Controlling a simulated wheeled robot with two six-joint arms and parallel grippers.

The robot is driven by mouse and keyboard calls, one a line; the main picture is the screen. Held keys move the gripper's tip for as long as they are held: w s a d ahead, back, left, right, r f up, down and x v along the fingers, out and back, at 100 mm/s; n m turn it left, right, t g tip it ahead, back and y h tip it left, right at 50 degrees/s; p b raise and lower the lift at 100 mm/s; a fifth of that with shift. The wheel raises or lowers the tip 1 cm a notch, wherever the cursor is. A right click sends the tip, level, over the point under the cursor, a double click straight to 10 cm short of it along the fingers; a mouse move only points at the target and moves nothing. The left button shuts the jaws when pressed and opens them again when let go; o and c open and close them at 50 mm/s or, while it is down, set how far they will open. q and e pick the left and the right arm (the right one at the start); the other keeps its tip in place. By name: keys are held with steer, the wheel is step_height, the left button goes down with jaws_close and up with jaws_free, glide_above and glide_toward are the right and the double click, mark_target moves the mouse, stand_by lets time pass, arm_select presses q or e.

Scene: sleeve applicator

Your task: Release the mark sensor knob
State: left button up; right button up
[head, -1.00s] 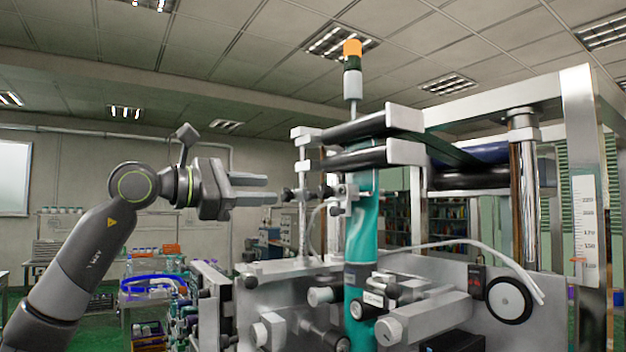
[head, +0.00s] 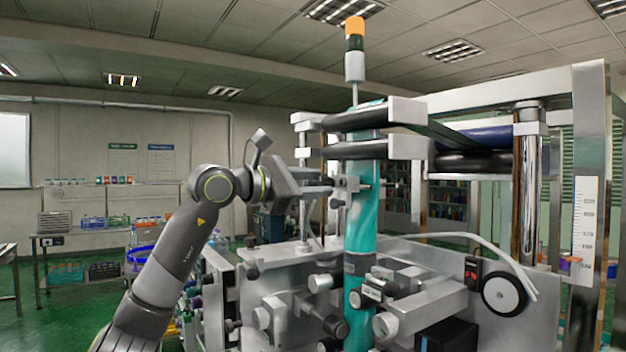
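My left gripper (head: 316,191) reaches in from the left at the height of the sensor bracket on the machine. Its fingers are seen nearly edge-on and merge with the metal parts there, so I cannot tell whether they are open or shut. The sensor bracket (head: 346,190) is a small grey block in front of the teal sleeve film (head: 361,235). The small dark knob at the post left of the bracket is hidden behind the gripper, and I cannot tell whether the fingers touch it. My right gripper is not in view.
Two black rollers (head: 357,151) sit just above the gripper. Below it, the machine's front plate (head: 275,285) carries several knobs and rollers. A white hose (head: 455,236) curves across the right side. A shelf table (head: 90,235) stands at the back left.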

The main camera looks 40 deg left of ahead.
arm_select(q)
steer(key=c, duration=0.7)
